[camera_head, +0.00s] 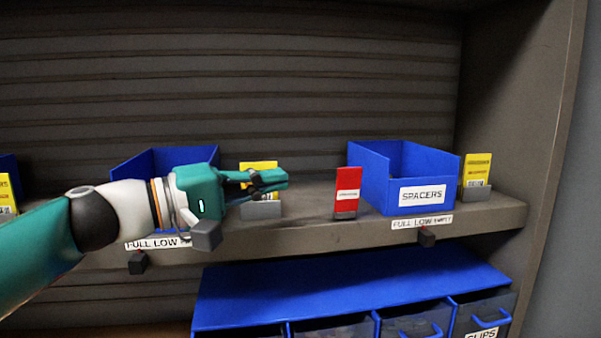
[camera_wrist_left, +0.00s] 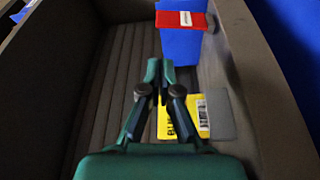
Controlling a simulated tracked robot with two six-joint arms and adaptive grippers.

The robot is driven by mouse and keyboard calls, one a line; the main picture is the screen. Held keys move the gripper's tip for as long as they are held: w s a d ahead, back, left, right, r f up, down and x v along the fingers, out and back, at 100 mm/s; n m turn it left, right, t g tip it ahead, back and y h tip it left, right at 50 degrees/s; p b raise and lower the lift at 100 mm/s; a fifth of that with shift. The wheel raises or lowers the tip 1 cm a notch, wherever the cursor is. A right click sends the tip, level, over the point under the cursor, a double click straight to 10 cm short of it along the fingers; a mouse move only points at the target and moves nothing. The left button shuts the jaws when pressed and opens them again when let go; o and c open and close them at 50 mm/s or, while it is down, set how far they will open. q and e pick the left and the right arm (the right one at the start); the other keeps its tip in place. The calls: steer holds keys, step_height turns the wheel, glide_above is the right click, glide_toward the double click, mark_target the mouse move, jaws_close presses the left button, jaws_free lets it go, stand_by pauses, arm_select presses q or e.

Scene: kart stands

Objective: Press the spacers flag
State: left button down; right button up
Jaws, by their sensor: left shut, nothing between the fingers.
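The blue spacers bin (camera_head: 370,180) stands on the shelf right of centre, with a white SPACERS label (camera_head: 422,194) on its front. A red flag (camera_head: 347,194) stands upright just left of this bin. The red flag (camera_wrist_left: 181,19) and a blue bin wall (camera_wrist_left: 182,50) also show at the top of the left wrist view. My left gripper (camera_head: 286,179) is shut and empty, left of the red flag and apart from it. It is in front of a yellow card in a grey holder (camera_head: 262,210) and partly hides it. My right gripper is in neither view.
Another blue bin (camera_head: 150,164) stands behind my left arm. A yellow card (camera_head: 477,170) stands right of the spacers bin. FULL LOW labels and dark sliders (camera_head: 427,238) line the shelf edge (camera_head: 330,236). Blue drawers (camera_head: 350,290) sit below. The shelf between gripper and red flag looks clear.

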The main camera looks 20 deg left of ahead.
mark_target(347, 192)
arm_select(q)
steer(key=p+x, duration=0.2)
steer(key=x, duration=0.7)
steer(key=shift+w+d+r+p, duration=0.1)
steer(key=shift+w+d+p, duration=0.05)
steer(key=shift+p, duration=0.25)
